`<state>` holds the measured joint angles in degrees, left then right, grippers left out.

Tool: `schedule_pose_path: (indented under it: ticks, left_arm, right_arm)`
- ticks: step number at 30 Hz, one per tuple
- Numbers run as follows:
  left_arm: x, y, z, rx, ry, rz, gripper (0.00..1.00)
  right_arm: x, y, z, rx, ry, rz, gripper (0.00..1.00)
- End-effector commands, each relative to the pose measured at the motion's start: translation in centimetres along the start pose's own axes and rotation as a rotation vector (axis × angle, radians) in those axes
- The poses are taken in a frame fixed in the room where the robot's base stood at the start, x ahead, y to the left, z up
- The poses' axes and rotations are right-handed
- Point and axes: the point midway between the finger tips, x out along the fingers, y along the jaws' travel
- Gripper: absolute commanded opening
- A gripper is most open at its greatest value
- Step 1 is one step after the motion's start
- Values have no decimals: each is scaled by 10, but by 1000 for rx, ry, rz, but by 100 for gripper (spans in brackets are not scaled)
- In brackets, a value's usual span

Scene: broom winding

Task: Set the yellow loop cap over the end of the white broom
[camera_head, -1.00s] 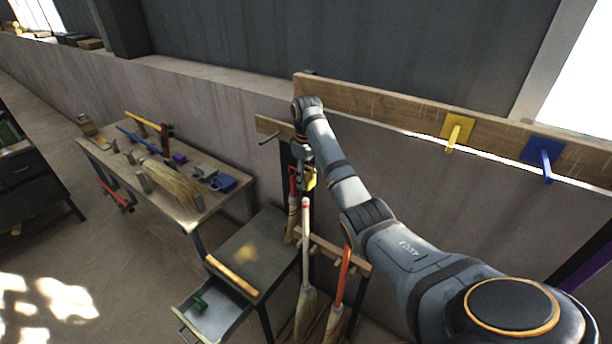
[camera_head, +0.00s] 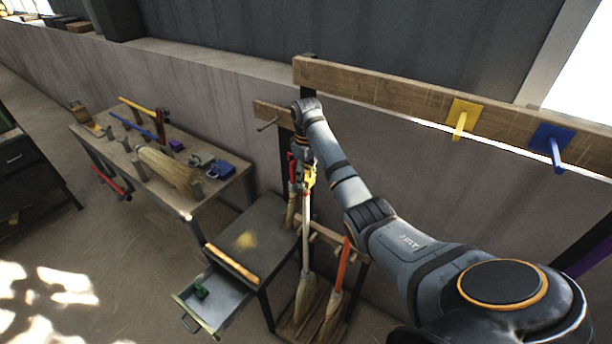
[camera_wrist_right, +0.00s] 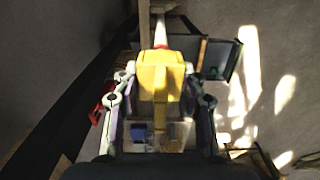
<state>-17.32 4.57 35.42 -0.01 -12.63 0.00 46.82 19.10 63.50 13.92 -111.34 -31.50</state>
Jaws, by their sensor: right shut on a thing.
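My right gripper (camera_head: 307,172) is shut on the yellow loop cap (camera_head: 310,178), which fills the space between the fingers in the right wrist view (camera_wrist_right: 160,78). The white broom (camera_head: 306,235) stands upright in the rack, bristles down, directly below the cap. Its pale handle also shows just beyond the cap in the right wrist view (camera_wrist_right: 160,35). The cap meets or overlaps the handle's top in the head view; I cannot tell whether it is around the end. My left gripper is not in view.
A red-handled broom (camera_head: 342,270) stands right of the white one, and another red handle is close on the left. A wooden rail (camera_head: 390,95) with yellow and blue hooks runs behind. A grey cabinet (camera_head: 245,240) with an open drawer and a tool-covered workbench (camera_head: 190,205) stand left.

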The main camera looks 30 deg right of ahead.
Motion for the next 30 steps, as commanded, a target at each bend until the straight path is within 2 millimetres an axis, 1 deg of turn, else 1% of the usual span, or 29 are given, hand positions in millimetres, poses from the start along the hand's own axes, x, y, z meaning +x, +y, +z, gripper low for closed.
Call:
schedule_pose_path:
  ticks: [19, 30]
  left_arm:
    - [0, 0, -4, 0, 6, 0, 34]
    - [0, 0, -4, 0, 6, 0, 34]
  right_arm:
    - [2, -2, 0, 0, 0, 0, 24]
    - [12, -1, 0, 0, -1, -1, 24]
